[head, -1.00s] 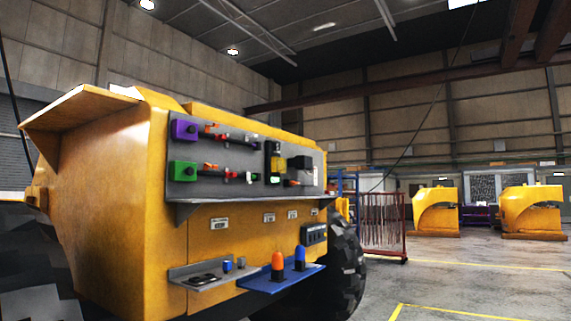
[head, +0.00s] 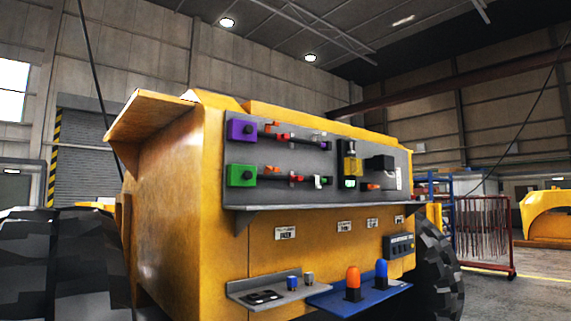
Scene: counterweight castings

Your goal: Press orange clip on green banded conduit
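On the grey panel (head: 300,152) of a yellow machine, a dark conduit (head: 284,177) runs right from a green block (head: 242,175) in the lower row. A small orange clip (head: 270,169) sits at the top of this conduit, near the green block; whether it is fully seated is too small to tell. A red piece (head: 296,179) and a white piece (head: 318,182) sit further right along it. A similar conduit with another orange clip (head: 271,128) runs from a purple block (head: 241,130) above. My gripper is not in view.
A shelf lip (head: 310,206) juts out below the panel. Lower down are a grey tray (head: 265,297) and a blue tray (head: 335,300) with an orange and a blue knob. Large tyres flank the machine. A red rack (head: 485,235) stands at right on open floor.

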